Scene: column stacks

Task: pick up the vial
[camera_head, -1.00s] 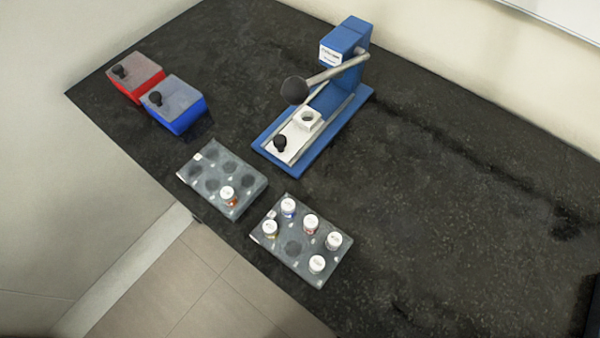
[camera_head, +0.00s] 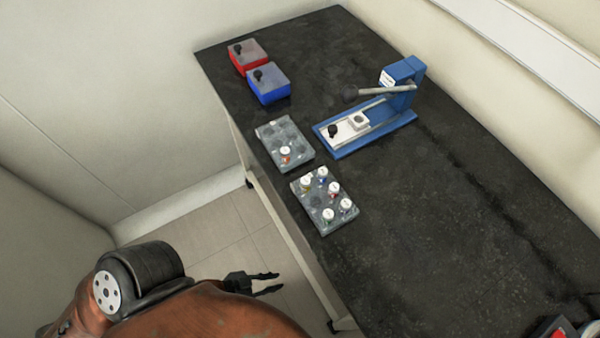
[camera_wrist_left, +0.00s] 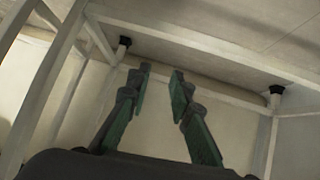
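Several white-capped vials stand in two grey racks on the dark bench. The nearer rack (camera_head: 314,203) holds several vials, among them one at its lower right (camera_head: 346,205). The farther rack (camera_head: 272,134) holds a single vial (camera_head: 286,151) with an orange-brown body. The task does not say which vial is meant. My left gripper (camera_head: 275,283) is open and empty, off the bench edge over the floor and below the racks in the picture. Its two parted fingers also show in the left wrist view (camera_wrist_left: 162,82), with nothing between them. My right gripper is not in view.
A blue press (camera_head: 365,131) with a lever stands behind the racks. A red box (camera_head: 248,58) and a blue box (camera_head: 269,84) stand at the far left end. The bench's front edge lies between my left gripper and the racks. The bench (camera_head: 455,220) is clear at centre right.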

